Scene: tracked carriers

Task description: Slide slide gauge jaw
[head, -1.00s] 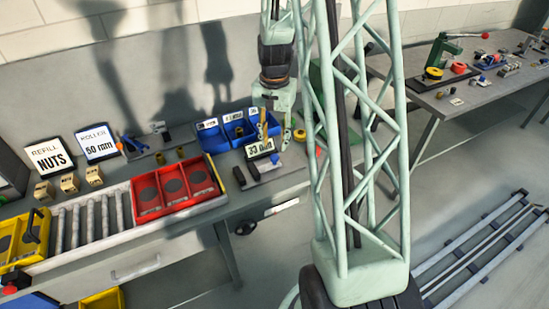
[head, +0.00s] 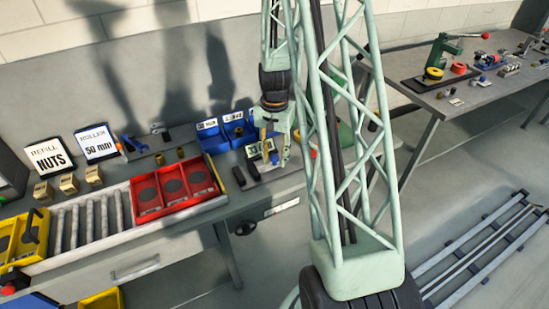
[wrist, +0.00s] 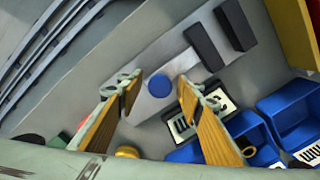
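The slide gauge lies on the bench, a light grey bar with a blue round knob (wrist: 160,86) and a black block (wrist: 202,46) at its end. A second black block (wrist: 235,25) stands beside that one; in the head view the dark blocks (head: 239,177) show left of my gripper. I cannot tell which one is the sliding jaw. My gripper (wrist: 158,89) is open, its two orange-padded fingers on either side of the blue knob in the picture, with no visible contact. In the head view my gripper (head: 272,158) is low over the gauge, partly hiding it and its display sign (head: 262,149).
Blue bins (head: 213,140) stand behind the gauge; they fill the lower right of the wrist view (wrist: 290,110). A red tray (head: 148,209) sits on the roller track to the left. Brass pieces (head: 160,158) lie behind the tray.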

